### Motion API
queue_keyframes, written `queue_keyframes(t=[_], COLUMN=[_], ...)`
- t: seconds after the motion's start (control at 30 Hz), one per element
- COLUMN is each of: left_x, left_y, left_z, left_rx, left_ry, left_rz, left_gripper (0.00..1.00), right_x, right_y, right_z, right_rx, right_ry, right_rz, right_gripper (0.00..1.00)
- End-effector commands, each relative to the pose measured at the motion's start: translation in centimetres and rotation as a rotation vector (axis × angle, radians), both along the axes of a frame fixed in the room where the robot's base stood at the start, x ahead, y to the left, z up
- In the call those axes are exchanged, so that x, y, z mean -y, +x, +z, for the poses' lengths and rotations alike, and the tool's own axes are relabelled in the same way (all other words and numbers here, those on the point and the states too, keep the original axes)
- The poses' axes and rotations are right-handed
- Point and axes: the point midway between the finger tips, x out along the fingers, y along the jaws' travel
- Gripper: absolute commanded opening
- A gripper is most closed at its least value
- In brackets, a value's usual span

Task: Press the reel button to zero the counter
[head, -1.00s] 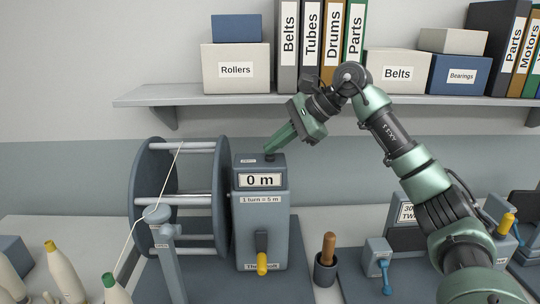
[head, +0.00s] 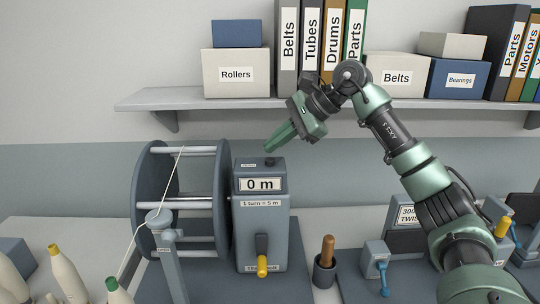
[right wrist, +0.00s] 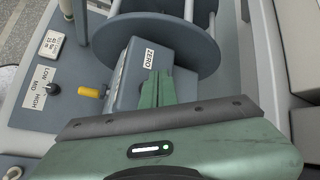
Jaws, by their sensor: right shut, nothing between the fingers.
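The grey counter box (head: 262,225) stands beside the reel (head: 180,200), and its display (head: 260,185) reads "0 m". The dark reel button (head: 270,163) is on top of the box. My right gripper (head: 267,149) is shut and empty, with its green fingertips just above the button and apart from it. In the right wrist view the shut fingers (right wrist: 155,80) reach over the box next to the "ZERO" label (right wrist: 151,53); the button is hidden there. My left gripper is not in view.
A yellow-tipped lever (head: 262,265) is on the box's front. A wooden-handled tool (head: 327,250) stands in a dark cup to the right. Bobbins (head: 68,275) stand at the lower left. The shelf (head: 215,98) with boxes and binders runs behind, above the gripper.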

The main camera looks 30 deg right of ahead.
Motion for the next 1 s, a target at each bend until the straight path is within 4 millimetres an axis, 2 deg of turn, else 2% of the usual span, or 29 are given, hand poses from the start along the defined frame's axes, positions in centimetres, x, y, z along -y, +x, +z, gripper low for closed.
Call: queue_keyframes(t=[0.27,0.73,1.0], left_x=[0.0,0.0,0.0], left_y=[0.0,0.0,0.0], left_z=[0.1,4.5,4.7], left_rx=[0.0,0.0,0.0], left_ry=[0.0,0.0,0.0], left_rz=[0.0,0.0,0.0], left_gripper=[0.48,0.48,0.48], right_x=[0.0,0.0,0.0], right_y=[0.0,0.0,0.0], right_z=[0.2,4.7,4.9], right_rx=[0.001,0.0,0.0], right_ry=[0.0,0.0,0.0], right_rz=[-0.001,0.0,0.0], right_gripper=[0.0,0.0,0.0])
